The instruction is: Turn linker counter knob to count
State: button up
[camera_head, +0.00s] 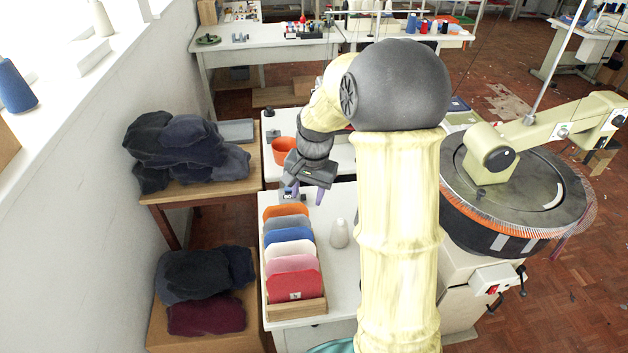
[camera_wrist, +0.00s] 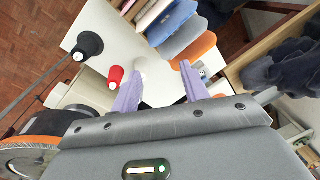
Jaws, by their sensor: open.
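A small grey-blue counter box (camera_head: 287,194) with a dark display stands on the white table, just behind the row of coloured panels. In the wrist view the counter (camera_wrist: 205,73) shows partly beyond the right fingertip. Its knob is too small or hidden to make out. My gripper (camera_head: 305,192) is open, with purple fingers pointing down beside the counter. In the wrist view the gripper (camera_wrist: 160,70) is empty between its fingertips. I cannot tell whether a finger touches the counter.
A wooden rack (camera_head: 297,310) of coloured panels and a white cone (camera_head: 339,234) stand in front of the gripper. An orange bowl (camera_head: 284,150) is behind. The round linker machine (camera_head: 515,190) is at right. Dark fabric piles (camera_head: 180,145) lie on the left.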

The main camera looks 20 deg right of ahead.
jog(key=s+a+n, duration=0.2)
jog(key=s+n, duration=0.2)
jog(key=s, duration=0.4)
jog(key=s+a+n+t, duration=0.1)
jog(key=s+n, duration=0.3)
jog(key=s, duration=0.4)
jog(key=shift+s+a+f+h, duration=0.3)
jog(key=shift+a+f+h, duration=0.15)
jog(key=shift+a, duration=0.3)
